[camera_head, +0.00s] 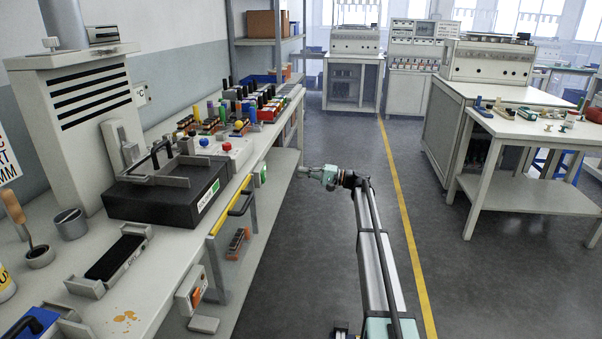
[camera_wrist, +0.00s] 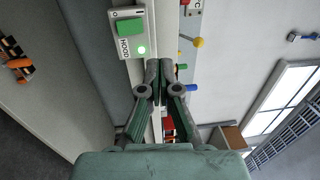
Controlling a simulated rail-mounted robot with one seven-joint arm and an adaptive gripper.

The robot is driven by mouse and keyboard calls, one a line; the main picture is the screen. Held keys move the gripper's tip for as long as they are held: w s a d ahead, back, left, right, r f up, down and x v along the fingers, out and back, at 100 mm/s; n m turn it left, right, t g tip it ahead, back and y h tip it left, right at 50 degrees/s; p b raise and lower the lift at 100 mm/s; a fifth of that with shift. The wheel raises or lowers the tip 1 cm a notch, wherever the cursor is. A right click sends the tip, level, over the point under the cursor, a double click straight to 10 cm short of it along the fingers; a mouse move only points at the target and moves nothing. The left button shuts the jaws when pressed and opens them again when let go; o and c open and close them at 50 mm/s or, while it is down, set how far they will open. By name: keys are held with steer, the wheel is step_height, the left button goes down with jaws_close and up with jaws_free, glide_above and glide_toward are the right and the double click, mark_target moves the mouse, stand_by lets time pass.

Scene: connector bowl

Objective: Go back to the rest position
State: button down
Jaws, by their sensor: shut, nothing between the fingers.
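My gripper (camera_head: 304,170) is at the end of my arm, out over the floor to the right of the long workbench in the head view. It points left toward the bench. In the wrist view my gripper (camera_wrist: 160,68) has its two fingers together, with nothing between them. It touches nothing that I can see. The green HOOD switch box (camera_wrist: 130,30) shows beyond and to the left of the fingertips in the wrist view.
The workbench (camera_head: 180,255) runs along the left, with a dark fixture (camera_head: 165,203) and several coloured connectors on it. A white table (camera_head: 530,135) stands at the right. The floor (camera_head: 345,140) between them is clear, with a yellow line (camera_head: 395,185).

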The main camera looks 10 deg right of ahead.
steer(key=s+a+f+g+h, duration=0.2)
steer(key=s+f+h, duration=0.1)
steer(key=s+f, duration=0.55)
steer(key=s+a+f+g+h, duration=0.15)
steer(key=s+f, duration=0.35)
steer(key=f, duration=0.7)
steer(key=s+a+f+g+h, duration=0.2)
steer(key=s+a+f+h, duration=0.1)
steer(key=s+f, duration=0.55)
steer(key=s+a+f+g+h, duration=0.2)
steer(key=s+f, duration=0.7)
steer(key=s, duration=0.2)
steer(key=s+a+f+g+h, duration=0.1)
steer(key=s+f+g+h, duration=0.15)
steer(key=s+f, duration=0.75)
steer(key=s+a+f+n+g+h, duration=0.1)
steer(key=s+f+n+g+h, duration=0.15)
steer(key=s, duration=1.75)
steer(key=s+f+n+g+h, duration=0.2)
steer(key=s+g+h, duration=0.1)
steer(key=s, duration=1.7)
step_height(320, 180, up, 15)
steer(key=w+t+p, duration=0.1)
steer(key=w+p, duration=0.1)
steer(key=p, duration=1.4)
steer(key=shift+w+f+p, duration=0.15)
steer(key=shift+p, duration=0.25)
